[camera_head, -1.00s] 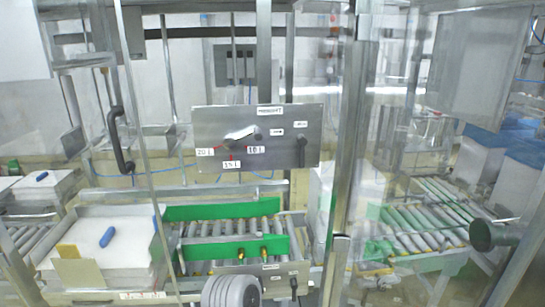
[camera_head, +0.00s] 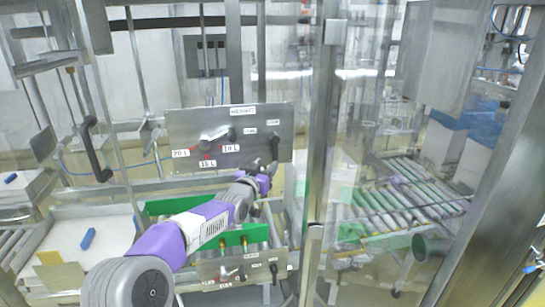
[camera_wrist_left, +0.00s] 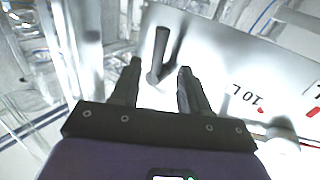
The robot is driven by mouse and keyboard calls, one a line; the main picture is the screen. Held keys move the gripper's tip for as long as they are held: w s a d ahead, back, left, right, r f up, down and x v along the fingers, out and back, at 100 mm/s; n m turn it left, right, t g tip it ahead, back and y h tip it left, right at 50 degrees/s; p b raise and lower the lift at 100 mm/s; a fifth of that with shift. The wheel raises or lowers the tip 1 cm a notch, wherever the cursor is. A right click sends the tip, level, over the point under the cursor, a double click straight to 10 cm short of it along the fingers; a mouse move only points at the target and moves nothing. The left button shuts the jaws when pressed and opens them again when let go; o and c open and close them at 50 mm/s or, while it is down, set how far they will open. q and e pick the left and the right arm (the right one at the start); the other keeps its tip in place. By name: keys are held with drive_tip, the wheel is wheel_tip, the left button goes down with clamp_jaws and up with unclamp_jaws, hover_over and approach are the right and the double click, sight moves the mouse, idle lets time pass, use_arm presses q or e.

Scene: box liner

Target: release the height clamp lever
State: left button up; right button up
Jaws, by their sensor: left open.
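The height clamp lever (camera_head: 275,146) is a short dark handle on the right part of the metal panel (camera_head: 185,128). In the left wrist view the lever (camera_wrist_left: 161,50) stands out from the bright panel (camera_wrist_left: 225,55), just beyond and between the fingertips. My left gripper (camera_head: 268,173) is just below and in front of the lever in the head view. In the left wrist view its two dark fingers (camera_wrist_left: 160,78) are spread, with nothing held between them. Contact with the lever cannot be seen. My right gripper is not in view.
The panel also bears a dial knob (camera_head: 215,138) with litre labels. Below are a green-railed roller conveyor (camera_head: 165,206) and a lower control plate (camera_head: 235,268). A white stack with a blue tool (camera_head: 88,238) is at left. Clear guard panels and a metal post (camera_head: 322,150) stand at right.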

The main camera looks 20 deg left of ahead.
sight(274, 156)
use_arm(q)
drive_tip(key=shift+w+a+f+p, duration=0.1)
drive_tip(key=shift+w+p, duration=0.35)
drive_tip(key=shift+w, duration=1.1)
drive_tip(key=shift+w+a+p, duration=0.1)
drive_tip(key=shift+w+p, duration=0.35)
drive_tip(key=shift+w, duration=1.1)
clamp_jaws()
